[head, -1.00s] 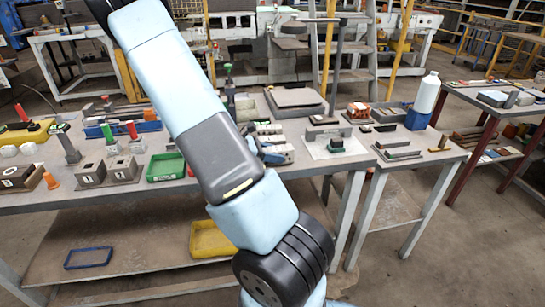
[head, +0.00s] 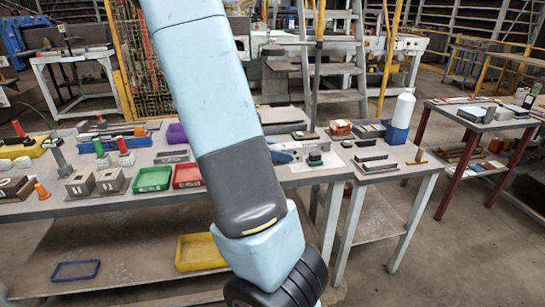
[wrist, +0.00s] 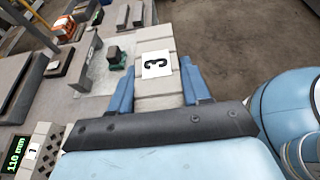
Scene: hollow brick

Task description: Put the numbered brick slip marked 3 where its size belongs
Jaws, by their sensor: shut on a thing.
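In the wrist view my gripper (wrist: 156,82) has its two blue fingers on either side of a pale grey brick slip (wrist: 155,100) and is shut on it. A white label with a black 3 (wrist: 156,64) lies on the slip's upper face. In the head view my arm hides the slip and most of the gripper; only a bit of blue (head: 282,156) shows beside the arm, over the bench. I cannot tell how high the slip is above the surface. Another piece marked 1 (wrist: 33,151) and a green "110 mm" readout (wrist: 15,152) are at the lower left of the wrist view.
A side table (head: 405,168) carries dark bars and a white bottle (head: 402,110). Green (head: 152,178) and red (head: 187,176) trays and hollow bricks (head: 110,182) stand left.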

